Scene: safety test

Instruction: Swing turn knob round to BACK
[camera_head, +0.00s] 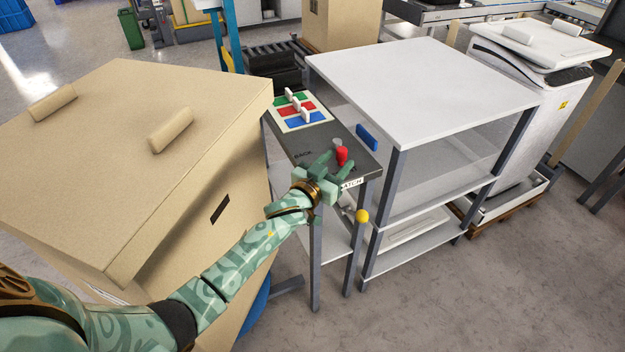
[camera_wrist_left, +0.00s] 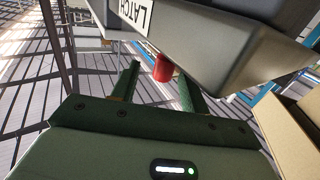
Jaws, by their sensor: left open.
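A grey panel box (camera_head: 370,160) sits on a narrow stand, with the word BACK on its top and a LATCH label (camera_head: 352,183) on its front edge. A red knob (camera_head: 341,155) stands on the panel top near that edge, beside a small grey round part (camera_head: 337,143). My left gripper (camera_head: 336,164) is open at the knob. In the left wrist view, the red knob (camera_wrist_left: 163,68) shows between the two spread fingers (camera_wrist_left: 156,88), near their tips. Whether a finger touches it I cannot tell. My right gripper is not in view.
A yellow ball (camera_head: 361,216) sticks out below the panel's front. A blue handle (camera_head: 367,137) is right of the panel. A board with coloured squares (camera_head: 302,112) lies behind. A large cardboard box (camera_head: 120,110) stands left, a white shelf table (camera_head: 425,85) right.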

